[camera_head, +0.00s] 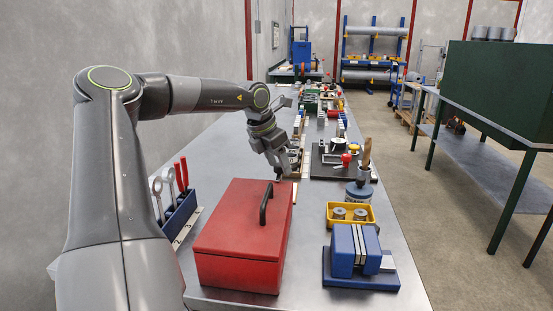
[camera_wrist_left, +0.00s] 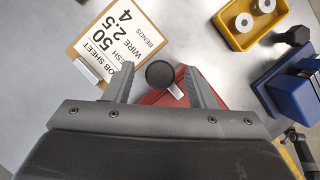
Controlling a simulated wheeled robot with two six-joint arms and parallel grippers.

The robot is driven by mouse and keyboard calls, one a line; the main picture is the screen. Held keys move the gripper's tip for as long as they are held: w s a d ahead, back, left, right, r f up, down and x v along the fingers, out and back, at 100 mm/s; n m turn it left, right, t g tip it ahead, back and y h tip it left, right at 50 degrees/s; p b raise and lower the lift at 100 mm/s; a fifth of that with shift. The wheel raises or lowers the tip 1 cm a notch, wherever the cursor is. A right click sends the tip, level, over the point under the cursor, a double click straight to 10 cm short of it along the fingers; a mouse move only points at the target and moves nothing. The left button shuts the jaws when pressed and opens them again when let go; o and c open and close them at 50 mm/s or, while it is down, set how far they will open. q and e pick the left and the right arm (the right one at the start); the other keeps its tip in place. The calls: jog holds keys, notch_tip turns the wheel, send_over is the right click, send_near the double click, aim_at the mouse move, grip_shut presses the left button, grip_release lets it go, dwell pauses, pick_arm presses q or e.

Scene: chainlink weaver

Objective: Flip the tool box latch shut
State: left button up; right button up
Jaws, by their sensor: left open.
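The red tool box (camera_head: 240,235) stands on the bench in the head view with its lid down and a black handle on top. My left gripper (camera_head: 285,170) is over the box's far edge, pointing down. In the left wrist view, the open left gripper (camera_wrist_left: 159,69) has its fingers on either side of a dark round knob (camera_wrist_left: 160,74). A pale metal strip (camera_wrist_left: 175,91) beside the knob, at the red box edge, looks like the latch. I cannot tell how far the latch is turned, or whether a finger touches it. My right gripper is not in view.
A clipboard with a job sheet (camera_wrist_left: 122,32) lies beside the box. A blue vise (camera_head: 357,255), a yellow tray (camera_head: 350,224) with spools, and a blue tool rack (camera_head: 178,218) stand around it. Several other items crowd the bench farther back.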

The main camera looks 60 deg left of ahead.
pick_arm(q)
jog(key=shift+r, duration=0.15)
jog(key=b+v, duration=0.1)
jog(key=v, duration=1.6)
jog(key=shift+s, duration=0.15)
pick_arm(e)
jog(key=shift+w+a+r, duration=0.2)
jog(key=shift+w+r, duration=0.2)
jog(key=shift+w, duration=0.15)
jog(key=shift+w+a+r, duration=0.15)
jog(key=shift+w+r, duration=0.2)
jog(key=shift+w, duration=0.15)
